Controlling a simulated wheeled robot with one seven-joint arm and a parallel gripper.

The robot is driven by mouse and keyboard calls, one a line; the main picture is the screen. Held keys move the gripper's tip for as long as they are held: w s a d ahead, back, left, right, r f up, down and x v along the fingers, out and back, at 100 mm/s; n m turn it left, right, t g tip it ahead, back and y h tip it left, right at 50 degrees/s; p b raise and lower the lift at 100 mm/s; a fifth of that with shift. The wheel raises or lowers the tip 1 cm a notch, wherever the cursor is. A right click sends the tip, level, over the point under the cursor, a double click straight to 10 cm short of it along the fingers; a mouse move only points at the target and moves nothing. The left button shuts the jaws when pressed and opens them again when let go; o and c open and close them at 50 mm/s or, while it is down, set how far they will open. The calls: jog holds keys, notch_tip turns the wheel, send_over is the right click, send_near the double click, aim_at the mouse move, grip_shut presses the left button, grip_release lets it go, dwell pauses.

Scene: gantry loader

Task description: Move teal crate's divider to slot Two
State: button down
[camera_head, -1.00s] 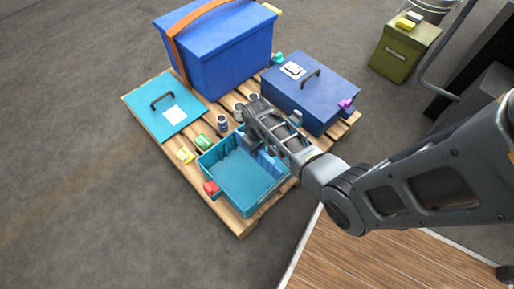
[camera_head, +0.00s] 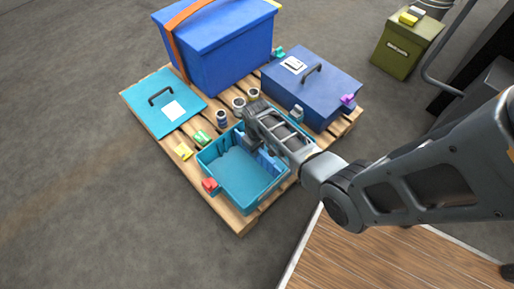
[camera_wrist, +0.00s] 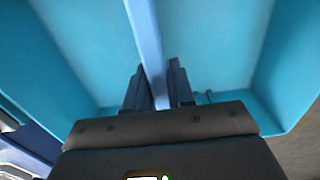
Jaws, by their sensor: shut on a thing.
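The open teal crate (camera_head: 228,192) sits at the front of the pallet, and its walls also fill the wrist view (camera_wrist: 62,40). The divider, a thin light-blue panel, shows edge-on in the wrist view (camera_wrist: 147,40) between my two fingers, and partly inside the crate's right side in the head view (camera_head: 268,163). My gripper (camera_wrist: 157,88) is shut on the divider and points down into the crate. In the head view my wrist hides the fingertips and the divider's upper part. I cannot read any slot labels.
A teal lid (camera_head: 184,92) lies at the pallet's left. A closed blue case (camera_head: 330,95) lies right of my wrist, and a large blue box (camera_head: 225,62) stands behind. The floor at left is clear.

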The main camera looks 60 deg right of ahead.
jog(key=shift+f+b, duration=0.4)
jog(key=shift+f, duration=0.25)
jog(key=c, duration=0.9)
grip_release()
jog(key=shift+o, duration=0.5)
jog(key=o, duration=0.8)
jog(key=shift+r, duration=0.1)
